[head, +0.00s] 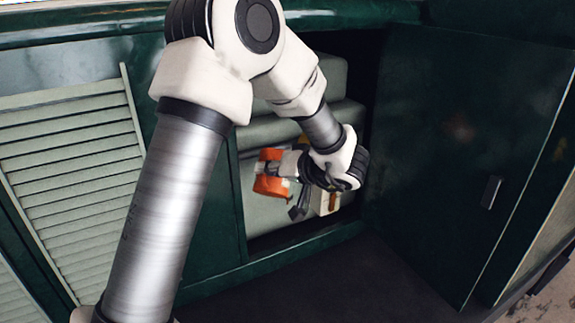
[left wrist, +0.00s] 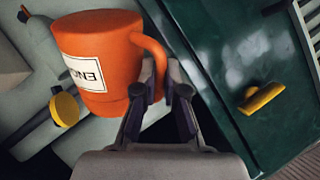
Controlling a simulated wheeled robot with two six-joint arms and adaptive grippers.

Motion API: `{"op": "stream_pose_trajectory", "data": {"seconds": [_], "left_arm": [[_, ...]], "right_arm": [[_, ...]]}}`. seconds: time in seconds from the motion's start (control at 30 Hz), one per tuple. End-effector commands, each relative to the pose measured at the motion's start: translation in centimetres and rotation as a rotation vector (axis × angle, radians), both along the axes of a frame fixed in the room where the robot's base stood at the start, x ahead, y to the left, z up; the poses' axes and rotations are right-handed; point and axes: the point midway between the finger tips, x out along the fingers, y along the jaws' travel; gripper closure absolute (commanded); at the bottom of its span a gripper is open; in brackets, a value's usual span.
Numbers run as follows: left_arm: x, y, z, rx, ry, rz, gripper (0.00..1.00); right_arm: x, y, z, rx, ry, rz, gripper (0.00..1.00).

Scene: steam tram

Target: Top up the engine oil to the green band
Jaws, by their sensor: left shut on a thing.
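My left gripper (left wrist: 166,85) is shut on the handle of an orange jug (left wrist: 98,55) with a white label reading "ENG". In the head view the orange jug (head: 272,186) is inside the open engine compartment, partly hidden by my left gripper (head: 290,165). A yellow round cap or knob (left wrist: 65,109) shows beside and below the jug in the left wrist view. A small pale plate (head: 326,202) with an amber strip is right of the jug in the head view. No green band can be made out. My right gripper is not in view.
A dark green door (head: 455,150) stands open at the right. A louvred panel (head: 75,165) is at the left. Pale rounded machinery (head: 262,132) fills the compartment behind the jug. A yellow handle (left wrist: 263,97) on a green panel is at the right of the wrist view.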

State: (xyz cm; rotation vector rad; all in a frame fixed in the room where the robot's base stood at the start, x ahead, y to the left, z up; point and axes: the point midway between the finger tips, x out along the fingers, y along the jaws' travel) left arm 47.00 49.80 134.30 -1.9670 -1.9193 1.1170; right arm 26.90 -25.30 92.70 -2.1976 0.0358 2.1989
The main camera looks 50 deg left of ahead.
Motion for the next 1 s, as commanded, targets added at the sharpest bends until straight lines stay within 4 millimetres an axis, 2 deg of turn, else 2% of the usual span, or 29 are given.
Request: {"op": "stream_pose_trajectory", "data": {"seconds": [0.27, 0.6, 1.0], "left_arm": [[0.1, 0.0, 0.2, -0.003, 0.004, 0.000, 1.00], [0.6, 0.4, 1.6, -0.042, 0.069, 0.000, 1.00], [0.6, 0.4, 1.7, -0.045, 0.077, -0.001, 1.00]], "right_arm": [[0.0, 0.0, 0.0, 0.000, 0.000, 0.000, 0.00], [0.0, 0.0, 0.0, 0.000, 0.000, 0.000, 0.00], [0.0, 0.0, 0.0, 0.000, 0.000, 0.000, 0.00]]}}
